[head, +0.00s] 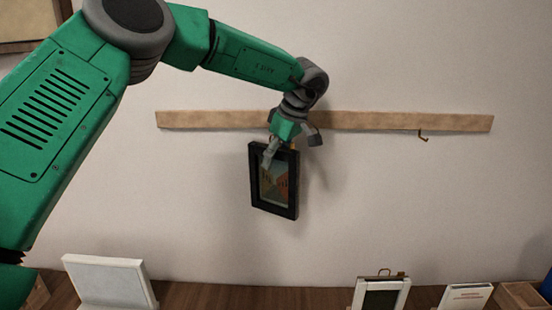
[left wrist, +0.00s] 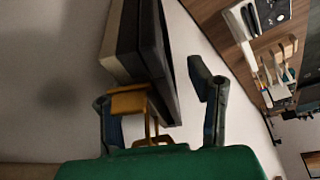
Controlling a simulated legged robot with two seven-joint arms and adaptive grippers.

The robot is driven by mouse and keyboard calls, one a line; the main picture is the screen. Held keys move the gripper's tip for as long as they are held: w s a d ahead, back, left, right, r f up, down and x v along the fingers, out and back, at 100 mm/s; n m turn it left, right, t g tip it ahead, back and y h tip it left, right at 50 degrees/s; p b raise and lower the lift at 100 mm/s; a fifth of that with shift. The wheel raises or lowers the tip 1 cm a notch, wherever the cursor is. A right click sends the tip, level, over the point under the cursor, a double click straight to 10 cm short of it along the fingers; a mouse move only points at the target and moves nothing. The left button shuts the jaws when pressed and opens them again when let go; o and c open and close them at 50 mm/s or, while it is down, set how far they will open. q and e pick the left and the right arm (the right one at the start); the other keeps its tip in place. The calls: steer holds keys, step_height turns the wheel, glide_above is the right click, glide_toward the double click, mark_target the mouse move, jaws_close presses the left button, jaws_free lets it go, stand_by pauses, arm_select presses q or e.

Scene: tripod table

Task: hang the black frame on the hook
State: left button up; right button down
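The black frame (head: 288,210), with a coloured picture in it, is at the wall below the wooden rail, upright and slightly turned. In the left wrist view the black frame (left wrist: 155,55) shows edge-on beyond the fingers. A brass-coloured piece (left wrist: 130,103) lies at its top, between the fingers; whether it sits on a hook is hard to tell. My left gripper (head: 293,150) is at the frame's top, its fingers spread wide, one in front of the frame; they also show wide apart in the left wrist view (left wrist: 158,110). A brass hook (head: 423,136) on the rail's right is empty. My right gripper is out of view.
The wooden rail (head: 375,121) runs along the wall. Below, on a wooden surface (head: 230,297), stand a white panel (head: 105,280), a white-framed item (head: 381,293) with a top loop, a small white card (head: 466,296) and a wooden box (head: 520,296). The wall right of the frame is clear.

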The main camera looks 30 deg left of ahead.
arm_select(q)
steer(key=v, duration=1.2)
steer(key=shift+f, duration=0.1)
